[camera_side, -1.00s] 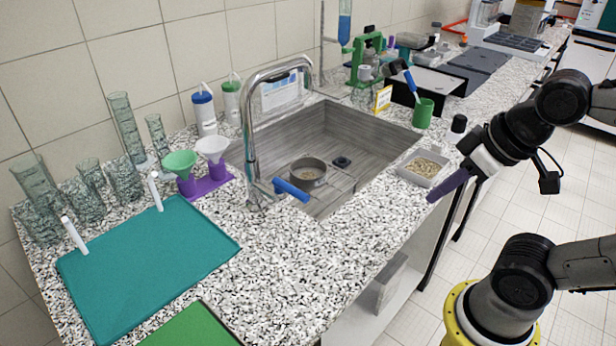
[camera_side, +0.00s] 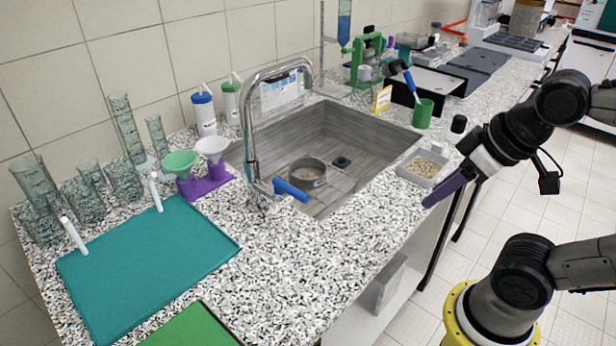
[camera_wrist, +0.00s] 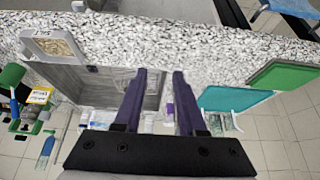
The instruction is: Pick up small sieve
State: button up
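A small round grey metal sieve (camera_side: 307,173) sits in the sink (camera_side: 365,135), close to the tap, in the side view. A blue handle-like part (camera_side: 291,190) shows in front of it; I cannot tell whether it belongs to the sieve or the tap. I cannot make out the sieve in the wrist view. My gripper (camera_side: 426,203) is off the front edge of the counter, right of the sink and well away from the sieve. In the wrist view its two purple fingers (camera_wrist: 159,74) stand apart with nothing between them.
A square dish of grains (camera_side: 423,168) stands on the counter close to my gripper. A tall tap (camera_side: 252,120) rises beside the sieve. A green cup (camera_side: 423,113) stands at the sink's far right corner. The speckled counter (camera_side: 300,255) in front is clear.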

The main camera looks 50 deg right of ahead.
aim_at(323, 172)
jog(key=w+d+r+n+g, duration=0.25)
jog(key=w+n, duration=0.55)
jog(key=w, duration=0.7)
jog(key=w+d+f+n+g, duration=0.1)
jog(key=w+d+f+n, duration=0.1)
jog(key=w+f+n, duration=0.1)
jog(key=w+d+f+n+g, duration=0.1)
jog(key=w+d+f+n, duration=0.1)
jog(key=w+f, duration=0.3)
jog(key=w+d+f+n+g, duration=0.1)
jog(key=w+f+n, duration=0.3)
jog(key=w, duration=0.4)
jog(key=shift+w+d+f+n, duration=0.1)
jog(key=shift+w+d+n, duration=0.15)
jog(key=shift+d+n, duration=0.25)
notch_tip(323, 172, down, 7)
jog(key=shift+f, duration=0.15)
jog(key=shift+c, duration=0.2)
